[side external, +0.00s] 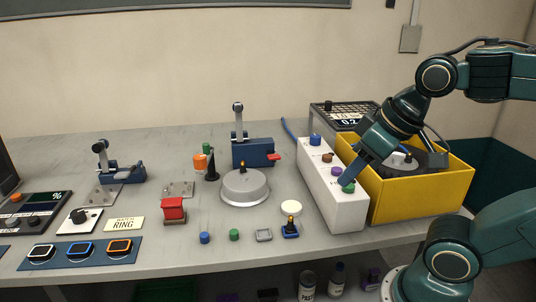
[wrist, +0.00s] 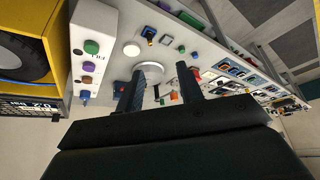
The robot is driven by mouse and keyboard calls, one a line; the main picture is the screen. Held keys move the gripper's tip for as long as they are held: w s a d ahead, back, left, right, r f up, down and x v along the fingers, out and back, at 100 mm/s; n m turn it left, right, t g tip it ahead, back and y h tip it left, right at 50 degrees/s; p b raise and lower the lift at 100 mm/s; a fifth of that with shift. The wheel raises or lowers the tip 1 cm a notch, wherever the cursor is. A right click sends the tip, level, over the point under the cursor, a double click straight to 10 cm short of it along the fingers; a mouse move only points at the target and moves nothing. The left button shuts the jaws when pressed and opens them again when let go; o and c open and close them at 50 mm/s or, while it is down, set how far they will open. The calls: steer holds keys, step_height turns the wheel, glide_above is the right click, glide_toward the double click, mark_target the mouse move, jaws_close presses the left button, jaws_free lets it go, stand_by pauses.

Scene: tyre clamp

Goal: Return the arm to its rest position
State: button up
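My gripper (side external: 350,176) hangs at the right of the bench in the side view, pointing down and left over the white box (side external: 322,196) with coloured knobs. Its tip overlaps the box near the green knob (side external: 348,187); I cannot tell whether it touches. In the wrist view my gripper (wrist: 160,74) shows two dark fingers set well apart. Nothing is held between them; only the distant bench top shows there. The arm reaches in from the right, passing over the yellow bin (side external: 420,198).
A black tyre (wrist: 22,58) lies in the yellow bin beside the white box. A grey round turntable (side external: 244,187), a blue clamp (side external: 253,152) and a red block (side external: 174,209) stand mid-bench. Several small coloured parts lie along the front. The space above the bench is clear.

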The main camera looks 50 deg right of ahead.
steer(key=shift+s+a+f, duration=0.1)
steer(key=shift+s+f, duration=0.2)
steer(key=shift+s, duration=0.3)
stand_by(0.4)
